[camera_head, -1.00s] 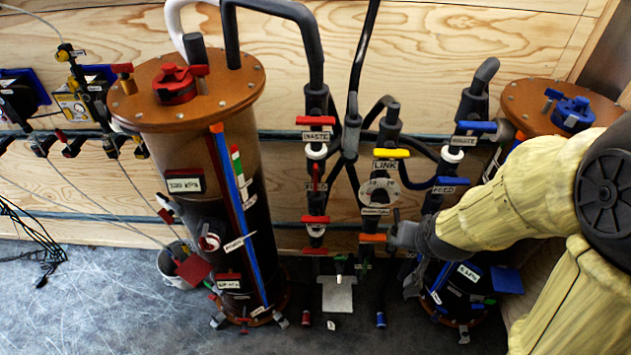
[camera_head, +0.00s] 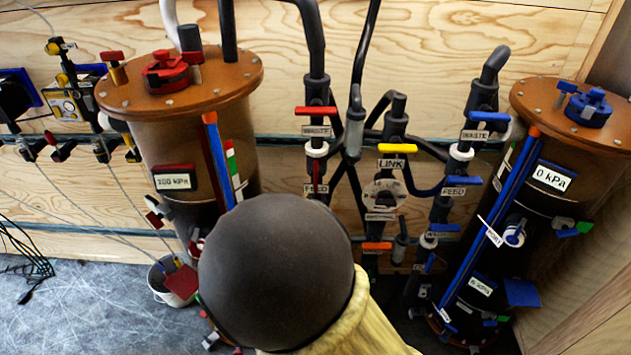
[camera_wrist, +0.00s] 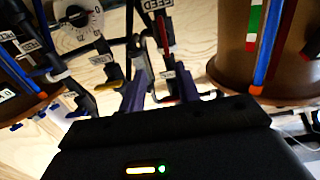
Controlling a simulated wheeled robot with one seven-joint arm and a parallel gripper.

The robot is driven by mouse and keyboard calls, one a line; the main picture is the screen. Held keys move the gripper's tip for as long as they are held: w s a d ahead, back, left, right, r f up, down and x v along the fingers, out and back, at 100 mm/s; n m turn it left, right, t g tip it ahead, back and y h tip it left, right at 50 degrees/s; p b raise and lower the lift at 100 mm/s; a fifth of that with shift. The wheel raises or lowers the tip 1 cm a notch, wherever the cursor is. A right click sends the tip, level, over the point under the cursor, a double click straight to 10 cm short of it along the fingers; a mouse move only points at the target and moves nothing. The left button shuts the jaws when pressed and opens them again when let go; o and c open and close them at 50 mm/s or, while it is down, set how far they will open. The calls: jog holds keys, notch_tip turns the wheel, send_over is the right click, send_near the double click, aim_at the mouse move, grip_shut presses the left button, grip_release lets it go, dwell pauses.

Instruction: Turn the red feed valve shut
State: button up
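The red feed valve's handle (camera_head: 316,172) stands in line with its vertical pipe, above a FEED label, in the head view. My own arm covers the pipe lower down. In the wrist view, which looks turned over, the red feed handle (camera_wrist: 162,33) also runs along its pipe near the top. My gripper (camera_wrist: 170,94) shows as two purple fingers spread apart with nothing held. The feed handle appears beyond the fingertips, not between them. The gripper is hidden behind my arm in the head view.
The red waste handle (camera_head: 316,111) lies crosswise above the feed valve. A yellow link handle (camera_head: 396,148) and a blue feed handle (camera_head: 462,181) stand to the right. The brown left tank (camera_head: 170,150) and dark right tank (camera_head: 520,200) flank the pipes.

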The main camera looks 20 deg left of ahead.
aim_at(316, 174)
jog(key=shift+s+a+r+t, duration=0.2)
jog(key=shift+s+a+t, duration=0.1)
jog(key=p+x, duration=0.2)
jog(key=x, duration=1.5)
jog(key=shift+w+a, duration=0.2)
jog(key=shift+a, duration=0.05)
grip_shut()
